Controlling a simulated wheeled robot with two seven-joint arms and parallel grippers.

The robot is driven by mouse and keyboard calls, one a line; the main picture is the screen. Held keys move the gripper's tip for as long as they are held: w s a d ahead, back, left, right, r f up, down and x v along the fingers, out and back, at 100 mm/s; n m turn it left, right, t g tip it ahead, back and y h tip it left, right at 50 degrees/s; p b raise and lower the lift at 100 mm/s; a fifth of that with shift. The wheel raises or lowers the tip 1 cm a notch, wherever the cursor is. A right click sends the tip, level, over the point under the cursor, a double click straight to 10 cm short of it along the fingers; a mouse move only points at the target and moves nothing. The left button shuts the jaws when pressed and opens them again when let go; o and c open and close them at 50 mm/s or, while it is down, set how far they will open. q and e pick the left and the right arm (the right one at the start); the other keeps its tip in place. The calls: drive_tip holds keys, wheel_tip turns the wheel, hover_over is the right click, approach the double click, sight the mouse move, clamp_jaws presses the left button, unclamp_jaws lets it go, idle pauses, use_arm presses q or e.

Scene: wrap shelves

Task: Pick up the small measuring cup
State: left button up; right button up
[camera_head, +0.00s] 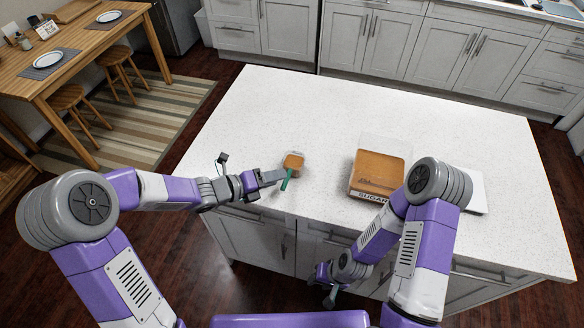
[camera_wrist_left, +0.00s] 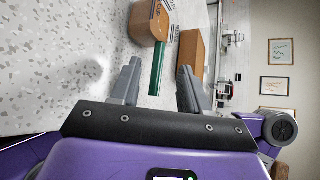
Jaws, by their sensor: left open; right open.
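The small measuring cup (camera_head: 293,160) is brown-filled with a green handle (camera_head: 286,180), on the white counter; the handle points toward the counter's front edge. My left gripper (camera_head: 275,178) is open just left of the handle in the head view. In the left wrist view the cup (camera_wrist_left: 148,24) is ahead at the top. Its green handle (camera_wrist_left: 156,70) shows in the gap between the open fingers of the left gripper (camera_wrist_left: 160,68). I cannot tell whether a finger touches it. My right gripper (camera_head: 328,296) is low in front of the counter, away from the cup, open and empty.
A sugar container (camera_head: 366,190) with brown contents stands right of the cup. A flat white item (camera_head: 477,192) lies further right, partly behind my right arm. The counter (camera_head: 300,100) is clear behind the cup. A wooden table (camera_head: 75,45) stands far left.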

sight(290, 175)
use_arm(q)
drive_tip(key=x, duration=0.3)
drive_tip(key=shift+w+d+f, duration=0.15)
drive_tip(key=shift+w+d, duration=0.05)
drive_tip(key=shift+w, duration=0.15)
clamp_jaws()
